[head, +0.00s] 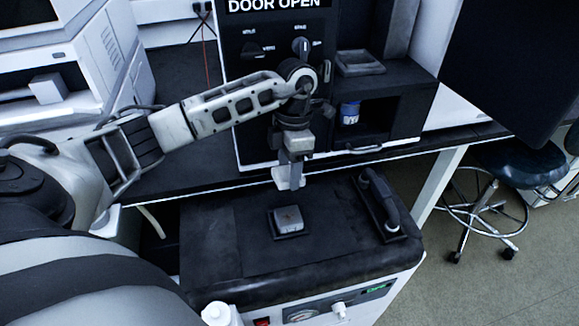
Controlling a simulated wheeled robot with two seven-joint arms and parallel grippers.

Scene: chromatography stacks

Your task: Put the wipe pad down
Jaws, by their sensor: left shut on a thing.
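My left gripper (291,161) points down over the rear part of the black-topped cart unit (225,250). It is shut on a small white piece (285,183), which appears to be the wipe pad. The gripper's fingers cover part of the pad. The pad seems to hang above the black top near its back edge, but I cannot tell the exact gap. My right gripper is not in view.
Behind is an instrument (265,75) whose bay holds a blue-and-white container (349,113). A stool (520,163) stands right.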

